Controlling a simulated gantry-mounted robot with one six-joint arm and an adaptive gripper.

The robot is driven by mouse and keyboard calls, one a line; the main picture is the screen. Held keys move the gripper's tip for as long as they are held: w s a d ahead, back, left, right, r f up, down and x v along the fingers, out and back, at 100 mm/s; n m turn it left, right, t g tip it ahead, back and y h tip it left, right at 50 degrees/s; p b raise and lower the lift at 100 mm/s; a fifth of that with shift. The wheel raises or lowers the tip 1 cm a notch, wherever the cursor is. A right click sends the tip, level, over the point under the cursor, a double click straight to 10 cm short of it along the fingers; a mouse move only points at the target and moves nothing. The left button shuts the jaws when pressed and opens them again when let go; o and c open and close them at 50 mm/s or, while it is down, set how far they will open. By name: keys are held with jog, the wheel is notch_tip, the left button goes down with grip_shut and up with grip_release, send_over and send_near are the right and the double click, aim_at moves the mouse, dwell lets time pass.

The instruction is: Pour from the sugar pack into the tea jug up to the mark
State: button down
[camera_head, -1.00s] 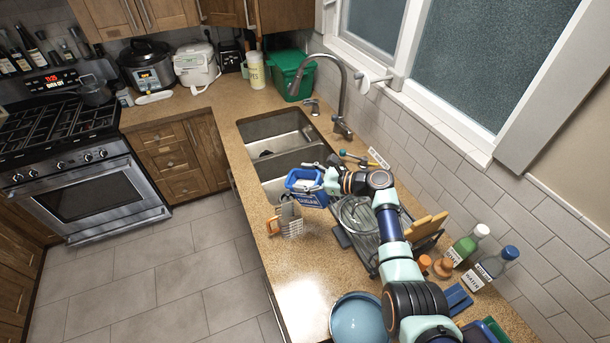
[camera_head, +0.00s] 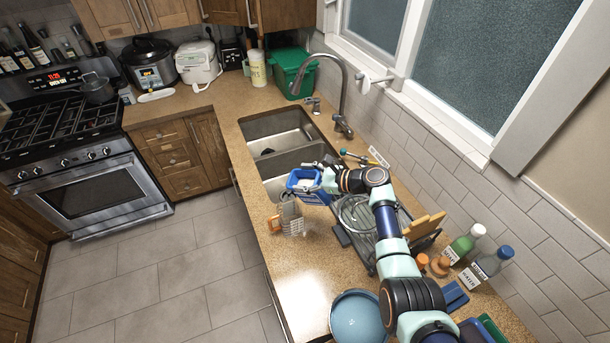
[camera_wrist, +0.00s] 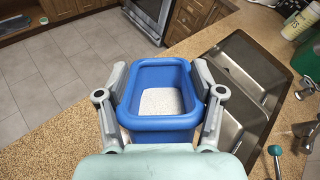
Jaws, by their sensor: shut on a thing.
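The blue sugar pack (camera_head: 307,189) is held by my gripper (camera_head: 318,180) above the counter, near the front of the sink. In the wrist view, my gripper (camera_wrist: 160,108) is shut on the pack (camera_wrist: 160,124), with one finger on each side. White sugar shows inside its open top. The pack looks roughly upright. The tea jug (camera_head: 291,216), clear with an orange handle, stands on the counter just below and left of the pack in the head view. Its mark is too small to make out. The jug does not show in the wrist view.
A double sink (camera_head: 275,140) lies beyond the pack, with a tall faucet (camera_head: 340,95) behind it. A dish rack (camera_head: 372,232) stands right of the jug, and a blue bowl (camera_head: 358,318) is nearer. Bottles (camera_head: 463,245) line the wall. The counter in front of the jug is clear.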

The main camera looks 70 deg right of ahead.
dwell(0.3)
jog(key=shift+w+a+r+n+g+p, duration=0.15)
jog(key=shift+n+g+p, duration=0.15)
jog(key=shift+g+p, duration=0.6)
jog(key=shift+t, duration=0.3)
jog(key=shift+w+f+g, duration=0.2)
jog(key=shift+f+g, duration=0.05)
jog(key=shift+g, duration=0.25)
jog(key=shift+w+a+f+n+g+h, duration=0.15)
jog(key=shift+w+f+n+g+h, duration=0.05)
jog(key=shift+n+g+h, duration=0.25)
